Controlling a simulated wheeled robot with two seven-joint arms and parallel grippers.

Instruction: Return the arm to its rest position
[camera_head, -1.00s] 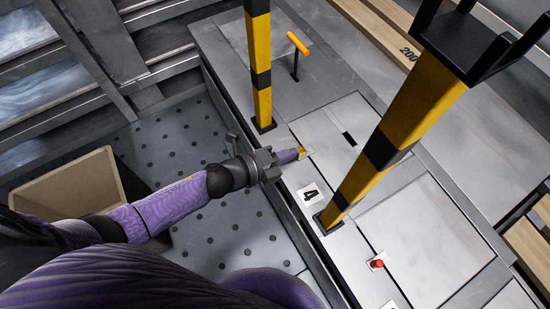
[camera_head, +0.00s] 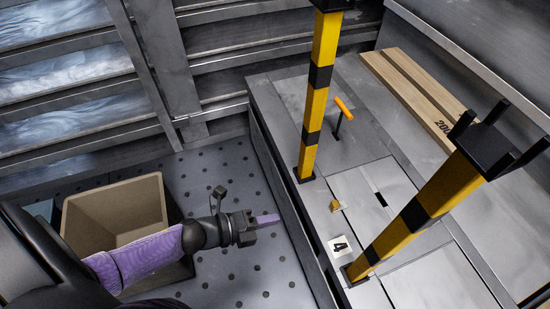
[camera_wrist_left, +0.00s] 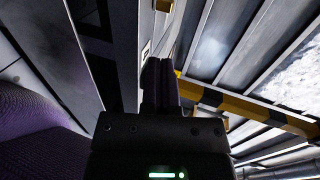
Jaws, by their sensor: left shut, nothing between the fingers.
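My left arm reaches in from the left in the head view. Its left gripper (camera_head: 268,219) is shut and empty, with purple-tinted fingertips. It is above the dark perforated floor, left of the grey bench (camera_head: 290,195) and apart from it. In the left wrist view the shut fingers (camera_wrist_left: 160,75) show in the middle, with nothing between them. My right gripper is not in view.
A tan open bin (camera_head: 100,210) stands beside my left forearm. Two yellow-black posts (camera_head: 320,85) (camera_head: 430,200) rise from the bench.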

